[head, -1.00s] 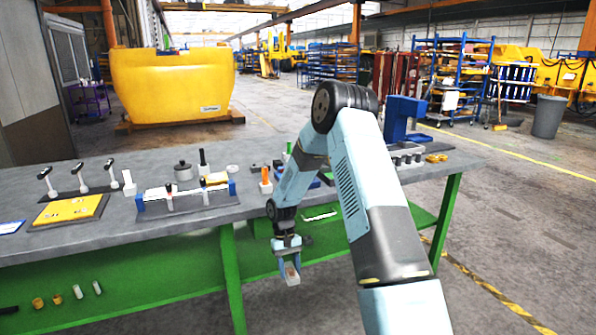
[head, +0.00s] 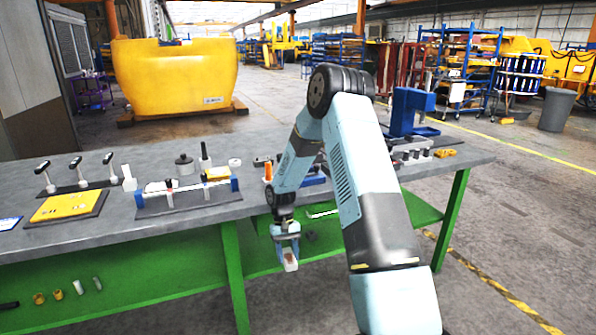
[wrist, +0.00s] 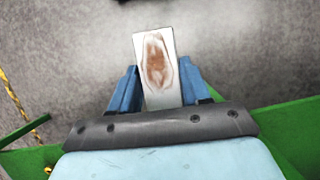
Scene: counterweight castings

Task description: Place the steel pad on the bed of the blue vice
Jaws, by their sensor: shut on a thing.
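My gripper (head: 287,252) is shut on the steel pad (head: 290,262), in front of the bench's front edge and below its top. In the wrist view the pad (wrist: 158,65) is a pale rectangular plate with a brown stain, between the two blue fingers. It sticks out past the fingertips. Low blue parts (head: 314,180) on the bench are partly hidden behind my arm. A taller blue frame (head: 408,110) stands at the bench's right end. I cannot tell for certain which of these is the blue vice, and its bed is not clear to see.
The grey bench (head: 120,226) has a green frame and lower shelf. On it are a yellow plate (head: 66,206), black-handled tools, a blue-ended fixture (head: 188,196), an orange-handled item (head: 268,172) and grey blocks (head: 410,148). Open floor lies to the right.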

